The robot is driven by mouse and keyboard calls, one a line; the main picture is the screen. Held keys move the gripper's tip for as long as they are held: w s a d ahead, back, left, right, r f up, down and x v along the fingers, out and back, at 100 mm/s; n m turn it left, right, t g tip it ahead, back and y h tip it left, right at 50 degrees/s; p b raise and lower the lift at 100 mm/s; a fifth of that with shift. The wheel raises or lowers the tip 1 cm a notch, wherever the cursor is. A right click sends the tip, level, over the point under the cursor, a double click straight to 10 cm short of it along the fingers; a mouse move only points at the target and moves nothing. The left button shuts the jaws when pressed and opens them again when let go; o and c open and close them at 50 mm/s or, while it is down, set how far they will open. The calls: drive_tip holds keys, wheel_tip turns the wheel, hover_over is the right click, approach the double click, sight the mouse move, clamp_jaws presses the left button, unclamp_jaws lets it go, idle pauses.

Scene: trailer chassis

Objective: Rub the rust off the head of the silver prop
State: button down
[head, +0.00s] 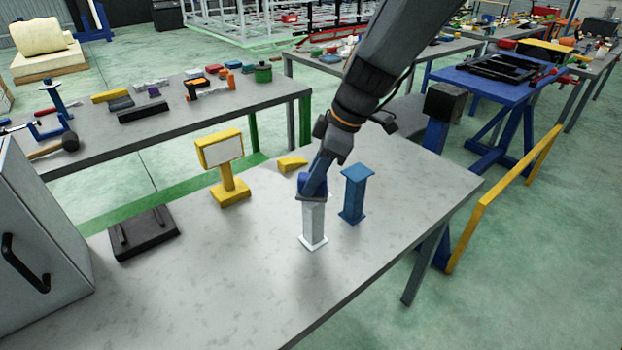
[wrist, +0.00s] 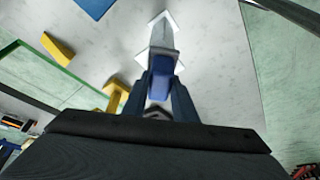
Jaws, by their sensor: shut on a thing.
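The silver prop (head: 313,226) stands upright on the near grey table, with a pale square foot. My gripper (head: 313,188) is over its top and is shut on a small blue block. The blue block (wrist: 161,77) shows between the fingers in the wrist view, in front of the silver prop (wrist: 163,36). The block is at or just above the prop's head; I cannot tell for sure whether they touch. The head is mostly hidden by the block and gripper, so I cannot make out its rust.
A blue prop (head: 354,193) stands close to the right. A yellow stand with a white panel (head: 223,160) and a yellow wedge (head: 293,163) are behind left. A black tray (head: 144,236) and a grey cabinet (head: 38,245) are at left. The table's front (head: 250,300) is clear.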

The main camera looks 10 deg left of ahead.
sight(306, 179)
drive_tip(key=shift+s+a, duration=0.55)
drive_tip(key=shift+s, duration=0.05)
drive_tip(key=shift+r+p, duration=1.7)
drive_tip(key=shift+r, duration=2.35)
